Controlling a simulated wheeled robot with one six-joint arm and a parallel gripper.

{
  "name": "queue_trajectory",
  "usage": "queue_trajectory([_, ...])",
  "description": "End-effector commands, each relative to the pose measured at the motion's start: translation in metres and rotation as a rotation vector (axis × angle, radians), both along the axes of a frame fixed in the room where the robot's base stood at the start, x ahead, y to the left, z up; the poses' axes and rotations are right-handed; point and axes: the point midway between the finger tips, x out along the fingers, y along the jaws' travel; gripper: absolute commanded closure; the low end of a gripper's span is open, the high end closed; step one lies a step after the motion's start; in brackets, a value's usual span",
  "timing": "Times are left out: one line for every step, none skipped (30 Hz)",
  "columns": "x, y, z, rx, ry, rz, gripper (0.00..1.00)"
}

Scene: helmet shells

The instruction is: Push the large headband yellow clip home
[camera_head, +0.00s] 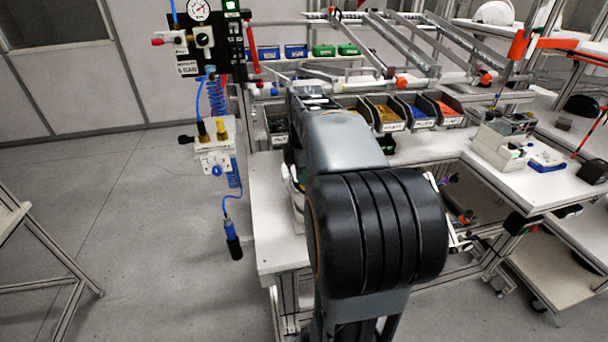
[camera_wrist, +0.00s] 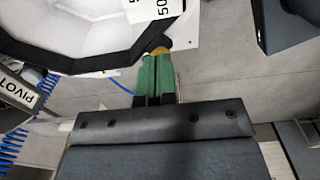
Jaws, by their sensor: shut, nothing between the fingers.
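In the wrist view a white shell (camera_wrist: 85,22) with a black band (camera_wrist: 75,62) along its edge fills the upper left. A white tag with black digits (camera_wrist: 152,8) lies at its right side. My gripper (camera_wrist: 155,62), with green fingers, is shut and holds nothing. A small yellow piece (camera_wrist: 160,51), which looks like the clip, shows right at the fingertips, close to the band's right end. I cannot tell whether the fingers touch it or how far it is seated. In the head view my arm hides the gripper and the clip.
The white workbench (camera_head: 272,240) carries a row of grey bins with yellow (camera_head: 388,118), blue (camera_head: 421,116) and red parts (camera_head: 450,111). A PIVOT-labelled bin (camera_wrist: 18,88) and blue coil (camera_wrist: 12,140) edge the wrist view.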

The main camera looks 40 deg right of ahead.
Motion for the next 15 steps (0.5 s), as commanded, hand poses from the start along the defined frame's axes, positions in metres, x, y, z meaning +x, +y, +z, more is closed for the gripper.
queue_trajectory([0.0, 0.0, -0.002, 0.0, 0.0, 0.0, 1.0])
queue_trajectory([0.0, 0.0, -0.005, 0.0, 0.001, 0.0, 1.0])
queue_trajectory([0.0, 0.0, -0.01, 0.001, 0.002, 0.0, 1.0])
queue_trajectory([0.0, 0.0, -0.015, 0.001, 0.002, 0.0, 1.0])
queue_trajectory([0.0, 0.0, -0.019, 0.001, 0.003, 0.0, 1.0])
queue_trajectory([0.0, 0.0, -0.024, 0.001, 0.003, 0.0, 1.0])
queue_trajectory([0.0, 0.0, -0.026, 0.001, 0.003, 0.0, 1.0])
queue_trajectory([0.0, 0.0, -0.026, 0.002, 0.004, 0.0, 1.0])
queue_trajectory([0.0, 0.0, -0.025, 0.003, 0.005, 0.0, 1.0])
queue_trajectory([-0.001, 0.0, -0.025, 0.004, 0.007, 0.0, 1.0])
queue_trajectory([-0.001, 0.0, -0.026, 0.005, 0.009, 0.0, 1.0])
queue_trajectory([-0.001, 0.0, -0.026, 0.006, 0.01, 0.0, 1.0])
queue_trajectory([-0.001, 0.0, -0.027, 0.006, 0.01, 0.0, 1.0])
queue_trajectory([-0.001, 0.0, -0.027, 0.007, 0.011, 0.0, 1.0])
queue_trajectory([-0.001, 0.0, -0.027, 0.007, 0.011, 0.0, 1.0])
